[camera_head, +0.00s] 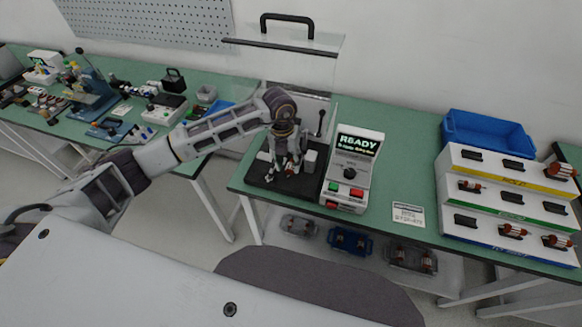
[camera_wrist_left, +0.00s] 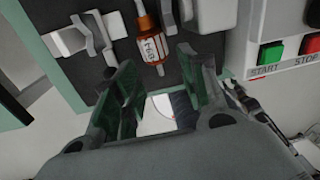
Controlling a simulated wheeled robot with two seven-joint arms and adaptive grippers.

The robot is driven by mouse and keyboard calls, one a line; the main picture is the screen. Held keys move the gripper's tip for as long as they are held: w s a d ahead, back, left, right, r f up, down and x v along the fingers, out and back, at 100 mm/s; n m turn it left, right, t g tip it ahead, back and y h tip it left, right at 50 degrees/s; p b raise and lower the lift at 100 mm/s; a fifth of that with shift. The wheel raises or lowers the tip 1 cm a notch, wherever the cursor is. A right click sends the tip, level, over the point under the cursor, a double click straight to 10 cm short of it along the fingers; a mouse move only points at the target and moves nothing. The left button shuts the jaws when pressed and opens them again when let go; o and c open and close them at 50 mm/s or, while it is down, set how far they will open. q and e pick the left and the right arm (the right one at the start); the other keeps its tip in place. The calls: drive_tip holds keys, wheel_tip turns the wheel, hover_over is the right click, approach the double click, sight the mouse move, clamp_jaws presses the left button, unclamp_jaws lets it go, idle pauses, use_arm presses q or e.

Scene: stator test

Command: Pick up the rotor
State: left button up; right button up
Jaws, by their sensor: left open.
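No contact is visible. In the head view my left gripper (camera_head: 279,172) is low over the black fixture, and the rotor (camera_head: 290,171) is partly hidden by it. My right gripper is not in view.
The tester box with a READY display (camera_head: 357,160) stands just right of the fixture. A clear guard with a black handle (camera_head: 287,22) is raised behind it. A tiered rack (camera_head: 505,200) holding several rotors and a blue bin (camera_head: 484,135) are at the right.

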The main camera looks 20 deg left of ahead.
sight(289, 172)
use_arm(q)
drive_tip(key=shift+f, duration=0.5)
drive_tip(key=shift+s+d+f+p, duration=0.1)
drive_tip(key=shift+f+p, duration=0.65)
drive_tip(key=shift+f, duration=1.35)
drive_tip(key=c, duration=0.9)
clamp_jaws()
drive_tip(key=shift+r, duration=0.15)
